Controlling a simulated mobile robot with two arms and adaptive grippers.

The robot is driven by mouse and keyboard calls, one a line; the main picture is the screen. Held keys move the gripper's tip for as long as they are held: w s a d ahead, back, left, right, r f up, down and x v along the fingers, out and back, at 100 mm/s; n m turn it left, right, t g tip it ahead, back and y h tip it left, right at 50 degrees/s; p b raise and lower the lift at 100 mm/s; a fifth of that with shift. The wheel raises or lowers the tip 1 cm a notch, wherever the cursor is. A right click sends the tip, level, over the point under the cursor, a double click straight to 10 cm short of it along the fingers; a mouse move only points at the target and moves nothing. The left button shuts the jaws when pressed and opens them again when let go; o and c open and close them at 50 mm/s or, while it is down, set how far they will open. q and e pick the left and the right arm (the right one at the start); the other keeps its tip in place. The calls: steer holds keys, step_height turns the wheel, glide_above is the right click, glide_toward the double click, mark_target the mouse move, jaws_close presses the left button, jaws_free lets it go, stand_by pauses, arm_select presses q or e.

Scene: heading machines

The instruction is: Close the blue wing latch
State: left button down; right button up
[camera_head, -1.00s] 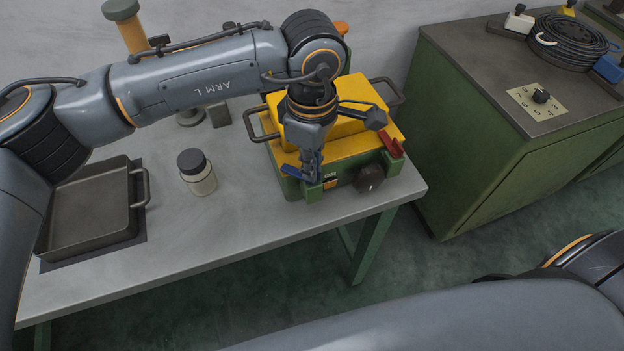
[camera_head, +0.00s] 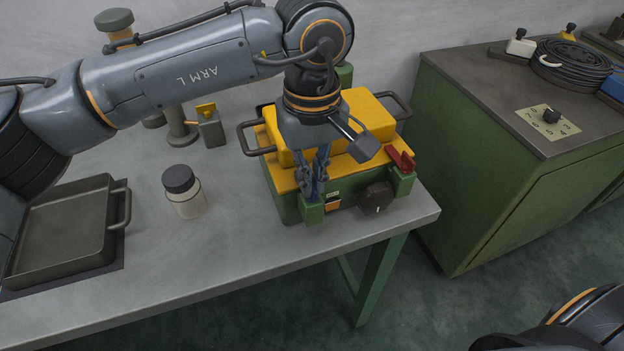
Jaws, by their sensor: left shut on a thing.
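A green case with a yellow lid (camera_head: 357,109) stands near the front edge of the grey workbench. My left gripper (camera_head: 314,192) points down at the case's front left corner. Its fingers are shut on the blue wing latch there and hide nearly all of it, so I cannot tell its exact angle. A red wing latch (camera_head: 401,160) sits at the case's front right corner, tilted and in plain view. My right gripper is out of view.
A dark round knob (camera_head: 377,198) and an orange switch (camera_head: 333,204) are on the case's front. A dark-lidded jar (camera_head: 186,197) and a metal tray (camera_head: 62,228) stand to the left. A green cabinet (camera_head: 500,170) is at the right, past a gap.

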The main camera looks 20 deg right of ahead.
arm_select(q)
steer(key=shift+r, duration=0.1)
stand_by(0.5)
steer(key=c, duration=1.5)
jaws_free()
step_height(320, 180, up, 12)
steer(key=shift+f, duration=0.1)
